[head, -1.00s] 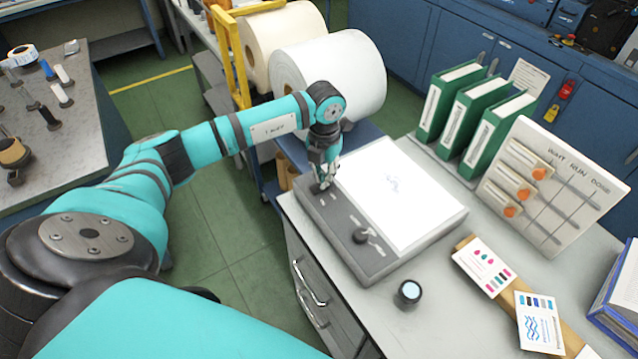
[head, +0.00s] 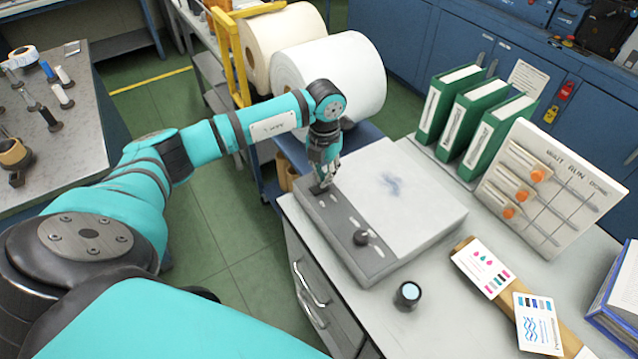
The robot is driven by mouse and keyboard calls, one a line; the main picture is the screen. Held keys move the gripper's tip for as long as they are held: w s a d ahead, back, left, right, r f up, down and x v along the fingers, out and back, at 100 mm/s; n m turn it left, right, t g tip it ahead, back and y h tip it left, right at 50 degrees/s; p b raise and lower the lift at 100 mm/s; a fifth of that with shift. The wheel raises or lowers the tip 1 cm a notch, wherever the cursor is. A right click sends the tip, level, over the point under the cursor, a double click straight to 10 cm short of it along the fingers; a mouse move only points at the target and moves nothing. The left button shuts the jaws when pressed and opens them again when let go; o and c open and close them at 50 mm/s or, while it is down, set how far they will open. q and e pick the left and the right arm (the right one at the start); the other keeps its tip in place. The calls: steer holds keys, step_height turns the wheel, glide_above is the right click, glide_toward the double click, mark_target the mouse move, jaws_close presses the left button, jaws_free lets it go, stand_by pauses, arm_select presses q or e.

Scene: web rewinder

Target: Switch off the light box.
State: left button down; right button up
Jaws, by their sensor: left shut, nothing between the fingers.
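The light box (head: 405,195) sits on the grey desk, a flat box with a pale top panel and a darker control strip (head: 345,222) along its left side. Its panel now looks dull grey-white and unlit, with a dark smudge near the middle. A black knob (head: 361,238) stands on the near part of the strip. My left gripper (head: 320,186) is shut and empty, pointing down at the far end of the strip, with its tips at a small dark switch there. The fingertips hide most of that switch. My right gripper is not in view.
Green binders (head: 468,115) and a WAIT RUN DONE board (head: 550,190) stand behind and right of the box. A small round loupe-like cylinder (head: 408,294) and printed cards (head: 484,267) lie in front. Large white rolls (head: 335,75) stand behind my left arm.

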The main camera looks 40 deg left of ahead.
arm_select(q)
steer(key=shift+r+p, duration=1.45)
steer(key=shift+r, duration=1.1)
steer(key=shift+d, duration=0.1)
